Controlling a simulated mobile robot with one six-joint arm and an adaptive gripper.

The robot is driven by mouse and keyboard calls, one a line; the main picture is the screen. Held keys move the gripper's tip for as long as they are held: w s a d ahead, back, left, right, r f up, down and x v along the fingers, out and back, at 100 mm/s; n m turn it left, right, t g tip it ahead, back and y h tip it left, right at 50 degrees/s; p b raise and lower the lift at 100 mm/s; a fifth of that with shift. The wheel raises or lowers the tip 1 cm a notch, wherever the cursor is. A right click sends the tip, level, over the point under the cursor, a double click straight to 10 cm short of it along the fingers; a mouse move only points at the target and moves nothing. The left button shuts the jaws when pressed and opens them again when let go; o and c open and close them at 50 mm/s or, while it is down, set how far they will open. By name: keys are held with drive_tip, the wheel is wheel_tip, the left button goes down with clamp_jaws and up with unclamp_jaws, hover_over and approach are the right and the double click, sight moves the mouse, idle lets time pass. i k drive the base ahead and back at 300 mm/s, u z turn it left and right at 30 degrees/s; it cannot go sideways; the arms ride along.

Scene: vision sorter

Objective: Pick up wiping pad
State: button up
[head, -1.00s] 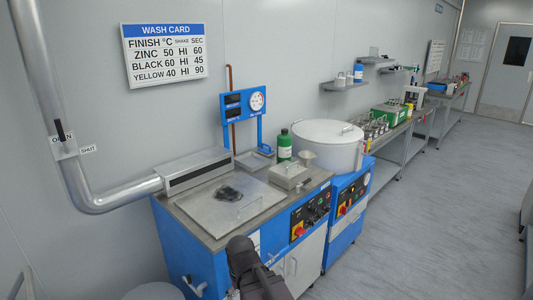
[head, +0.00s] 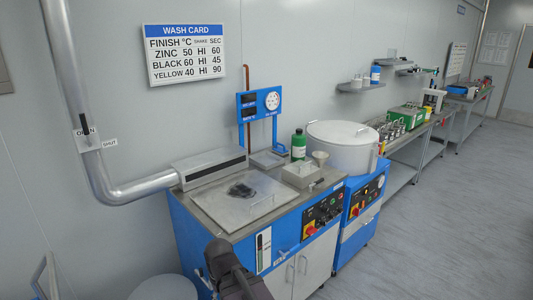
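I cannot pick out a wiping pad for certain in the head view. The dark end of my arm, with my gripper (head: 223,258), shows at the bottom, in front of the machine's near side and apart from the patch. Its fingers cannot be made out, so whether it is open or shut is unclear.
On the machine top stand a green bottle (head: 299,145), a grey box (head: 301,174) and a small funnel (head: 320,158). A large white drum (head: 342,148) stands to the right, a metal duct (head: 130,190) to the left. The floor (head: 440,220) at right is clear.

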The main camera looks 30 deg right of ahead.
sight(280, 148)
drive_tip(key=u, duration=0.15)
drive_tip(key=k, duration=0.15)
drive_tip(key=u, duration=2.85)
drive_tip(key=k, duration=1.65)
drive_tip(key=z, duration=0.05)
